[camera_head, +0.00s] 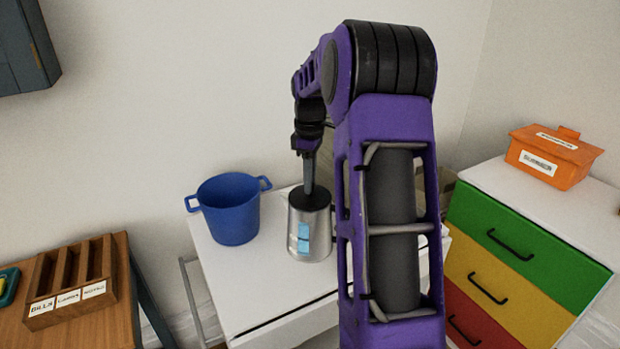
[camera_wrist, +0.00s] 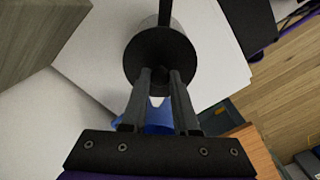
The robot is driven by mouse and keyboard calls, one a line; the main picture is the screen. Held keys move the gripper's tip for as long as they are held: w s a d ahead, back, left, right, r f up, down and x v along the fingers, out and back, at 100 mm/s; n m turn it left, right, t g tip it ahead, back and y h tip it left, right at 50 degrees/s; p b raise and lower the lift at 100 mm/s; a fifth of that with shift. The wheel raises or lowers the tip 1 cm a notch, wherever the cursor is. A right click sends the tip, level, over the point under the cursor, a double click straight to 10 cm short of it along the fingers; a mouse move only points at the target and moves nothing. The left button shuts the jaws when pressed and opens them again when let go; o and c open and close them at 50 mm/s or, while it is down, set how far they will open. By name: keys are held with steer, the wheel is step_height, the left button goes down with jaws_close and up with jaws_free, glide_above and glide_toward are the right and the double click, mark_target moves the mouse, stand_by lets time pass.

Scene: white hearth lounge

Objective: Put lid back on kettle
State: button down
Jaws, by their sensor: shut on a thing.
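The kettle (camera_head: 309,243) is a silver cylinder with a light-blue patch on its side, upright on a white table (camera_head: 262,290). The black round lid (camera_head: 309,201) is at the kettle's top in the head view; I cannot tell if it is fully seated. In the wrist view the lid (camera_wrist: 150,52) hides most of the kettle, with a little silver showing past its far edge. My gripper (camera_head: 308,190) points down over the kettle. In the wrist view its fingers (camera_wrist: 161,76) are shut on the lid's knob.
A blue two-handled pot (camera_head: 228,210) stands left of the kettle. A wooden labelled sorter (camera_head: 73,285) is on a wooden desk at left. A coloured drawer unit (camera_head: 510,260) with an orange box (camera_head: 552,157) on top stands at right. The table's front left is clear.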

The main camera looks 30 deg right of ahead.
steer(key=shift+c, duration=0.6)
jaws_free()
steer(key=shift+r+p, duration=2.25)
steer(key=shift+r, duration=0.2)
steer(key=shift+r+p, duration=0.5)
steer(key=shift+r, duration=0.55)
jaws_close()
